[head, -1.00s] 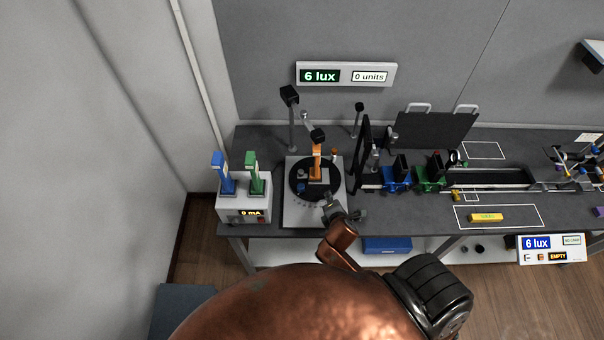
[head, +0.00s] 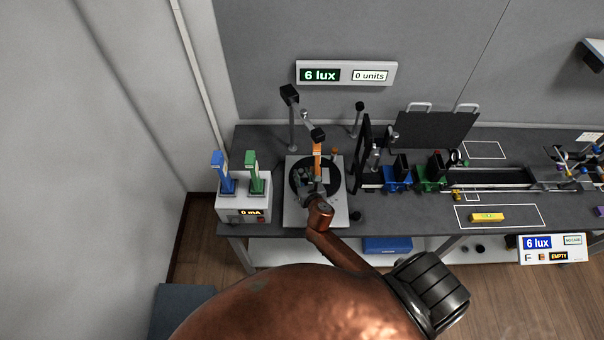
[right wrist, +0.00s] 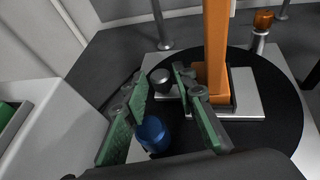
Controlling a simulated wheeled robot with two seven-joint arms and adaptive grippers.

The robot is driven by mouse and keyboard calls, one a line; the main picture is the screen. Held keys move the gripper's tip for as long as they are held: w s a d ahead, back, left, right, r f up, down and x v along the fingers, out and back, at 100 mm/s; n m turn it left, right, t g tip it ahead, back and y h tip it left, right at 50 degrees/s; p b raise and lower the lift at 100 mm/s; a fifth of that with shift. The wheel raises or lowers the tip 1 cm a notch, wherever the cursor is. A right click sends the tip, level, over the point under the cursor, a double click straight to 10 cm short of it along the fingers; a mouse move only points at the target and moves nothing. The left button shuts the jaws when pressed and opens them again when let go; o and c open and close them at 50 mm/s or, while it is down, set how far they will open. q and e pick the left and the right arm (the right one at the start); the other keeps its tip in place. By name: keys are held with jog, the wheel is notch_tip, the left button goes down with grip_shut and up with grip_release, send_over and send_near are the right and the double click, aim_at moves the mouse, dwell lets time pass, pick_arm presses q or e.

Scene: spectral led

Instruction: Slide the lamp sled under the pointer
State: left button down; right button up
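An orange post (head: 317,161) stands on a black round disc (head: 296,182) at the table's left part. In the right wrist view the orange post (right wrist: 216,45) rises from a silver block (right wrist: 248,95). A black round knob (right wrist: 160,78) shows between my right fingertips, with clear gaps beside it. A blue cylinder (right wrist: 152,133) sits lower, near the left finger. My right gripper (right wrist: 161,78) is open over the disc; it also shows in the head view (head: 312,190). I cannot tell which part is the lamp sled or the pointer. My left gripper is not in view.
A white box (head: 235,208) with blue and green levers stands left of the disc. Blue (head: 397,180) and green (head: 431,176) mounts stand to the right. A yellow block (head: 487,217) lies in a marked rectangle. The wall display (head: 346,75) reads 6 lux.

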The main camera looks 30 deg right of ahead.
jog(key=shift+w+d+f, duration=0.15)
jog(key=shift+w+f, duration=0.05)
jog(key=shift+w, duration=0.3)
grip_shut()
dwell(0.3)
